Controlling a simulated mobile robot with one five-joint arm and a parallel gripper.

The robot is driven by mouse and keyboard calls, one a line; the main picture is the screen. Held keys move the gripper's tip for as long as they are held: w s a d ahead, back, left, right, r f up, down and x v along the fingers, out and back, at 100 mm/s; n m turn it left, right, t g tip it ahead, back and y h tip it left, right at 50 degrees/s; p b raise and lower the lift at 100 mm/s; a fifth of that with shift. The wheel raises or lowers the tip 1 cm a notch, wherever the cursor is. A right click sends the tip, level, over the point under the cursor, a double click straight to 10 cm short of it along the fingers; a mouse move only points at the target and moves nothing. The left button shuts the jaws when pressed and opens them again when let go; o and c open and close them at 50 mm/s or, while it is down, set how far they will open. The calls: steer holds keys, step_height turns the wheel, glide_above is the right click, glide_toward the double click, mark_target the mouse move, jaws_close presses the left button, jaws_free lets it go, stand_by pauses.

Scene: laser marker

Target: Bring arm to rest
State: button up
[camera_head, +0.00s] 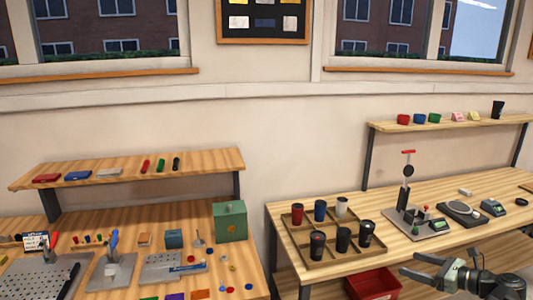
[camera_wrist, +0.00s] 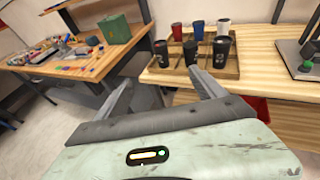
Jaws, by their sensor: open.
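My gripper (camera_head: 424,271) shows at the lower right of the head view, in front of the right workbench (camera_head: 290,260). Its two fingers are spread apart with nothing between them. In the wrist view my gripper (camera_wrist: 160,92) is open too, its fingers pointing toward the gap between the two benches. A wooden tray (camera_head: 312,263) with several dark, red, blue and white cups stands on the right bench, left of and behind the gripper. The tray also shows beyond the right finger in the wrist view (camera_wrist: 226,72).
A red bin (camera_head: 374,283) sits below the right bench top, near my gripper. A press-like stand (camera_head: 425,225) and a scale (camera_head: 462,212) stand on that bench. The left bench (camera_head: 75,220) holds a green box (camera_head: 229,221) and many small items.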

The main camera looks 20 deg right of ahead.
steer(key=w+a+f+n+g+y, duration=0.1)
steer(key=w+a+n+g+y, duration=0.1)
steer(key=w+a, duration=0.65)
steer(key=w+a+f+n+g+y, duration=0.1)
steer(key=w+a+n+g, duration=0.15)
steer(key=a, duration=1.05)
steer(key=w+a+f+n+g+y, duration=0.1)
steer(key=w+a+n+g+y, duration=0.15)
steer(key=w+a, duration=0.55)
steer(key=s+a+f+n+g+h, duration=0.2)
steer(key=a+f+n, duration=0.25)
steer(key=a, duration=0.35)
steer(key=s+a+f+n+g+h+p, duration=0.1)
steer(key=s+a+f+n+g+h, duration=0.15)
steer(key=a+n, duration=0.5)
steer(key=s+a+f+n+g+h, duration=0.2)
steer(key=s+a+f+n, duration=0.15)
steer(key=a, duration=0.65)
steer(key=d+f+n+h, duration=0.2)
steer(key=d+n+h, duration=0.2)
steer(key=d+n, duration=0.3)
steer(key=shift+d+n, duration=0.25)
steer(key=shift+n, duration=0.9)
